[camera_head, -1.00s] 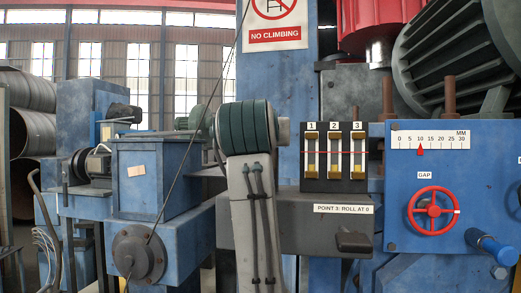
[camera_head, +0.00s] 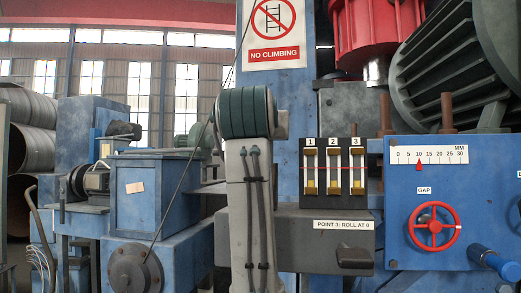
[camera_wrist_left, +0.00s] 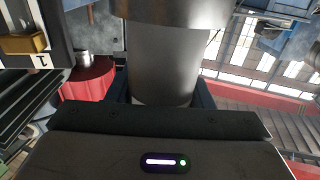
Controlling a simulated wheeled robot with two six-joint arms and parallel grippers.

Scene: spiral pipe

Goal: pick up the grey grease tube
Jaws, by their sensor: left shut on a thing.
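In the left wrist view a smooth grey cylinder, the grey grease tube (camera_wrist_left: 160,60), stands between the two dark fingers of my left gripper (camera_wrist_left: 162,88). The gripper is shut on it, with a finger on each side. The tube runs up past the top edge of the picture, so its far end is hidden. In the head view my grey arm rises in the middle, but the left gripper and the tube do not show there. My right gripper is in neither current view.
A blue machine panel (camera_head: 400,220) with a red handwheel (camera_head: 433,227) and blue handle (camera_head: 492,262) stands at the right. Three gauges (camera_head: 333,170) sit right of my arm. A blue box-shaped housing (camera_head: 155,200) stands at the left. A red part (camera_wrist_left: 88,80) shows in the wrist view.

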